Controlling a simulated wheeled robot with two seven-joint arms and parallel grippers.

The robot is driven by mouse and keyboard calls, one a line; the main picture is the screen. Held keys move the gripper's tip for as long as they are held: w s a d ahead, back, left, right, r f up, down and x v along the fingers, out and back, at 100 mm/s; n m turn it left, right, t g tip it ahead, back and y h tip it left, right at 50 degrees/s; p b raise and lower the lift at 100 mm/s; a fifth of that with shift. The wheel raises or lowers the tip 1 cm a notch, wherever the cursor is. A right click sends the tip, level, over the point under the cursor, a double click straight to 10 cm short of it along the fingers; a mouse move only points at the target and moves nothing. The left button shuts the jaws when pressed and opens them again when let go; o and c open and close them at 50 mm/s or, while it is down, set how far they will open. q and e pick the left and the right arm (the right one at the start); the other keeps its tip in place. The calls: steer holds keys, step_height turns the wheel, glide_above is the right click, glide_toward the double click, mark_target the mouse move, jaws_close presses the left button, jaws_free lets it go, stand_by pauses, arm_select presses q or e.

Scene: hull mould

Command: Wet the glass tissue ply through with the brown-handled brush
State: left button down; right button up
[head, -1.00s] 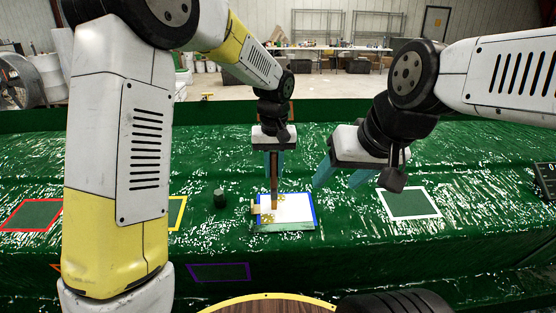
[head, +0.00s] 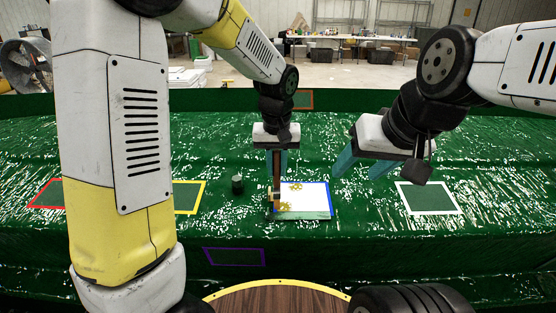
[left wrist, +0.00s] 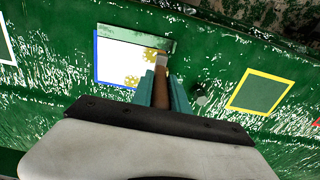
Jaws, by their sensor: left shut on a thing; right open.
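The glass tissue ply (head: 313,196) is a white sheet in a blue-edged square on the green mould, with a few yellowish patches near the brush side. It also shows in the left wrist view (left wrist: 117,62). My left gripper (head: 277,170) is shut on the upright brown-handled brush (head: 277,183). The brush's pale head (left wrist: 162,62) is at the ply's left edge in the head view; whether it touches the ply I cannot tell. My right gripper (head: 362,168) is open and empty, above the mould to the right of the ply.
A small dark cylinder (head: 237,184) stands left of the ply. Yellow (head: 204,190), purple (head: 264,257) and white (head: 459,198) outlined squares mark the mould around it. A green strip (left wrist: 135,38) borders the ply. A round wooden top (head: 280,299) is in front.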

arm_select(q)
steer(key=shift+w+f, duration=0.1)
steer(key=shift+f, duration=0.65)
steer(key=shift+d, duration=0.15)
steer(key=w+d, duration=0.4)
steer(key=d, duration=1.2)
steer(key=shift+r, duration=0.25)
stand_by(1.3)
steer(key=shift+a, duration=0.1)
